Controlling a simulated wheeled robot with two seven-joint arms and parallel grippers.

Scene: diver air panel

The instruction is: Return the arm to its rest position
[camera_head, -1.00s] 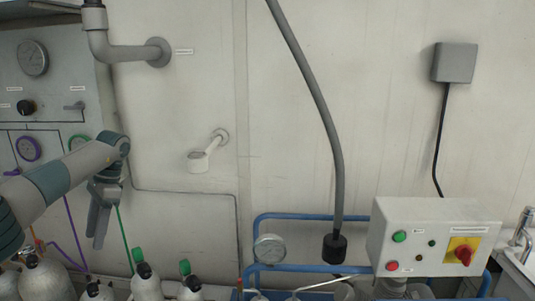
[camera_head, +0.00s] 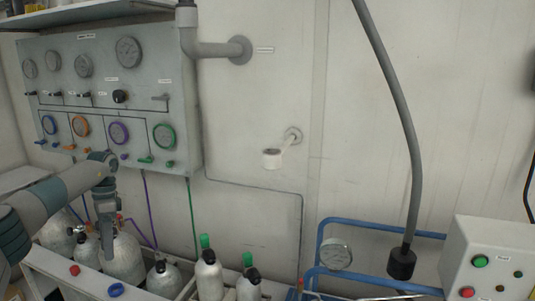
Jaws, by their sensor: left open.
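My left arm comes in from the left, and its gripper (camera_head: 107,245) points down in front of the gas cylinders below the panel. The gripper is open, seen edge-on, and nothing shows between its fingers. It hides part of a silver cylinder (camera_head: 129,262). The grey air panel (camera_head: 185,75) hangs on the wall at the left, with round gauges, a black knob (camera_head: 120,96) and coloured-rim gauges in blue, orange, purple and green (camera_head: 164,136). My wrist overlaps the panel's lower edge in the picture. My right gripper is not in view.
Several cylinders stand in a rack along the bottom left, some with green tops (camera_head: 205,242). A blue-railed frame with a gauge (camera_head: 336,254), a hanging grey hose (camera_head: 398,120) and a control box (camera_head: 490,255) are at the right. A white wall fitting (camera_head: 272,159) sticks out mid-wall.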

